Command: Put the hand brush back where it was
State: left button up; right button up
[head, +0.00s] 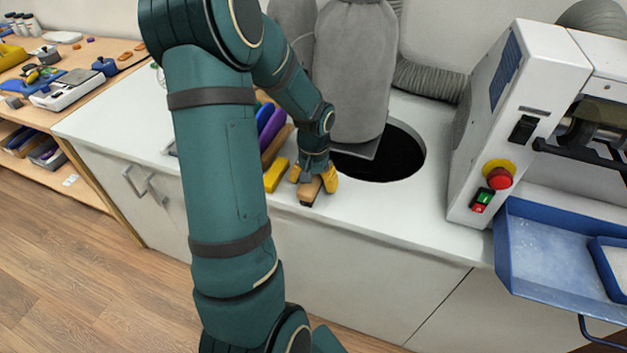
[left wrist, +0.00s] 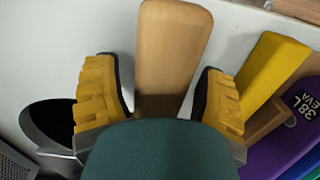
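The hand brush (head: 309,192) is a light brown wooden piece at the front edge of the white counter (head: 350,218). In the left wrist view the hand brush (left wrist: 174,45) points away from my palm, between the yellow fingers. My left gripper (head: 314,178) reaches down over it, one finger on each side. In the left wrist view my left gripper (left wrist: 161,85) looks open, with a gap beside the wood on the left side. The brush's near end is hidden behind the palm. My right gripper is in neither view.
A yellow block (head: 276,175) and purple pieces (head: 272,125) lie just left of the brush. A dark round opening (head: 405,160) under a grey bag (head: 352,70) is to the right. A machine (head: 520,110) and blue tray (head: 540,250) stand farther right.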

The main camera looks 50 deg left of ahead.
pick_arm(q)
jog(key=shift+r, duration=0.15)
jog(key=shift+r, duration=0.3)
notch_tip(320, 180, up, 12)
jog(key=p, duration=0.3)
jog(key=shift+f, duration=0.25)
jog(key=shift+s, duration=0.1)
